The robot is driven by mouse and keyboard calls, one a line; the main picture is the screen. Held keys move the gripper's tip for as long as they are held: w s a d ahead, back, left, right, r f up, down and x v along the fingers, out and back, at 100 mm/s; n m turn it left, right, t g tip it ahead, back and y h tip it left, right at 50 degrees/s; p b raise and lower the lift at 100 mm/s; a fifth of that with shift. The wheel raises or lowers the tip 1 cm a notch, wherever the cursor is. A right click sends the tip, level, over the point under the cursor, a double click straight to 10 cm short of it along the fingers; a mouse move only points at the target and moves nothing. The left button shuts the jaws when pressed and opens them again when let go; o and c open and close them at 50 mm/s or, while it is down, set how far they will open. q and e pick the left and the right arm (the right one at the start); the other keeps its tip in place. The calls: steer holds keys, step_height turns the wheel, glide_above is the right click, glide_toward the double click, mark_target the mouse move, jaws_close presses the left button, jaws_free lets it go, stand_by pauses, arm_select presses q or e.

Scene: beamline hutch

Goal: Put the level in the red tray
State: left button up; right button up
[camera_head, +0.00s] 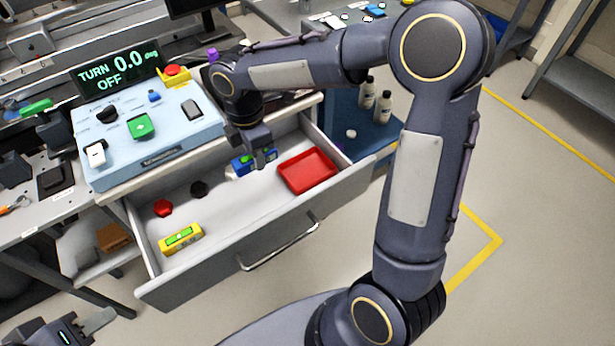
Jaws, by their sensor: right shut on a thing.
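A yellow block with a green window (180,238), which looks like a level, lies in the open drawer at its front left. The red tray (307,170) is in the drawer's right part and looks empty. My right gripper (262,158) points down into the drawer, left of the red tray. It is shut on a small blue thing with green on it (240,166), partly hidden by the fingers. I cannot tell whether this touches the drawer floor. My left gripper (88,328) is at the bottom left, outside the drawer; its opening is unclear.
The open drawer (285,225) also holds a red knob (163,208) and a black knob (199,188). A light-blue control box (150,138) stands on the bench above. Two bottles (382,106) stand right of the drawer. The drawer's middle floor is clear.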

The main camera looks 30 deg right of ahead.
steer(key=d+f+b, duration=0.1)
steer(key=d+f, duration=0.3)
steer(key=d, duration=0.4)
steer(key=b, duration=0.1)
glide_above(307, 173)
steer(key=f, duration=0.4)
steer(key=shift+a+f, duration=0.35)
steer(key=shift+d+f, duration=0.2)
steer(key=shift+f, duration=0.05)
steer(key=shift+d+f+b, duration=0.2)
steer(key=shift+f+b, duration=0.3)
steer(key=shift+f, duration=1.25)
steer(key=shift+f, duration=0.1)
steer(key=o, duration=1.1)
